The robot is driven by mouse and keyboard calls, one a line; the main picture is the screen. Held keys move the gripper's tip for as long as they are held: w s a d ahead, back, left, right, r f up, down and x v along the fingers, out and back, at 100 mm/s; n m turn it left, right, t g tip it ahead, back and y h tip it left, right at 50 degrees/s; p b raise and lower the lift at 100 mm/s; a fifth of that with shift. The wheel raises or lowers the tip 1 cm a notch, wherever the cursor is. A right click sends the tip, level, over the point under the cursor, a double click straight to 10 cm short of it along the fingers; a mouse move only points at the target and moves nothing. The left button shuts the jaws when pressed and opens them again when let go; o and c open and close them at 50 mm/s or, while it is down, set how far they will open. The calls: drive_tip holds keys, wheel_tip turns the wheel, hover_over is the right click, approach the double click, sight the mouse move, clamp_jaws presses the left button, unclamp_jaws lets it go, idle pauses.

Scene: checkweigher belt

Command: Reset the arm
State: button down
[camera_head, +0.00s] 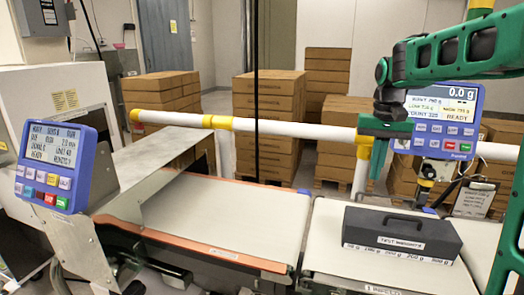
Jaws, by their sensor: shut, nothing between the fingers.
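My gripper (374,178) hangs at the end of my green arm, right of the picture's centre. Its fingers point down and are shut, with nothing held. It appears above the belts, near the yellow-jointed white rail and apart from the dark case below it. My arm reaches in from the right edge and partly covers the right-hand display.
A dark test-weight case (402,235) with a handle sits on the right belt section (330,215). The left belt (245,205) is bare. Blue displays stand left (55,165) and right (440,118). A white rail (280,128) runs behind, before stacked cardboard boxes (268,95).

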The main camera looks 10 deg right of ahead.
drive_tip(key=s+d+f, duration=0.1)
drive_tip(key=s+f, duration=0.2)
drive_tip(key=s, duration=0.7)
drive_tip(key=s+d+f+m, duration=0.1)
drive_tip(key=s+f, duration=0.3)
drive_tip(key=s, duration=0.7)
drive_tip(key=s+d+f, duration=0.1)
drive_tip(key=s+f, duration=0.3)
drive_tip(key=s, duration=0.6)
drive_tip(key=shift+s+d+f+m, duration=0.2)
drive_tip(key=shift+s+d+m, duration=0.05)
drive_tip(key=shift+s+m, duration=0.15)
